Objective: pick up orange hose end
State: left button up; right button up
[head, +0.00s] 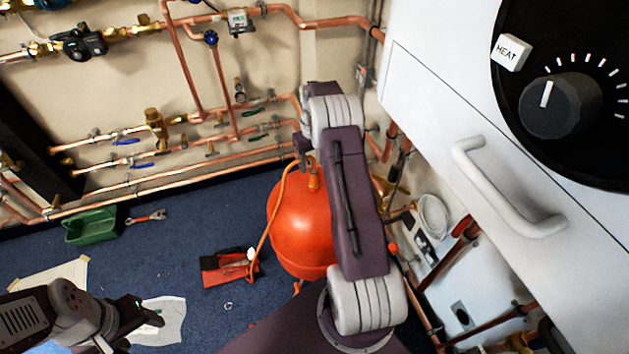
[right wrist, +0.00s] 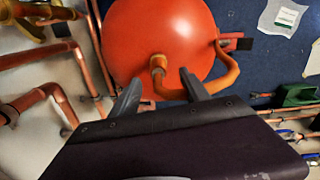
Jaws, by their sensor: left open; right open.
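An orange hose (head: 264,238) arches from the top of a round red-orange tank (head: 300,222) down its left side to a low end (head: 251,277) beside a red tray. In the right wrist view, the hose (right wrist: 228,76) curves from an orange fitting (right wrist: 158,64) on the tank (right wrist: 187,28) around to the right. My right gripper (right wrist: 160,88) is open, with the fitting and hose seen between and beyond its fingertips; contact cannot be told. In the head view my right gripper (head: 303,148) is above the tank. My left gripper (head: 152,318) is open at lower left, away from the hose.
Copper pipes (head: 220,135) run along the back wall. A white cabinet with a handle (head: 505,195) fills the right. A red tray (head: 224,268), a green caddy (head: 92,226), a red-handled tool (head: 147,217) and paper sheets (head: 166,322) lie on the blue floor, with free room between.

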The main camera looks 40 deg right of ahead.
aim_at(314, 172)
notch_tip(314, 172, down, 2)
jog(key=shift+w+f, duration=0.1)
jog(key=shift+f, duration=0.15)
notch_tip(314, 172, down, 5)
jog(key=shift+d+f+b, duration=0.1)
jog(key=shift+d+b, duration=0.05)
jog(key=shift+b, duration=0.65)
jog(key=shift+s, duration=0.2)
grip_shut()
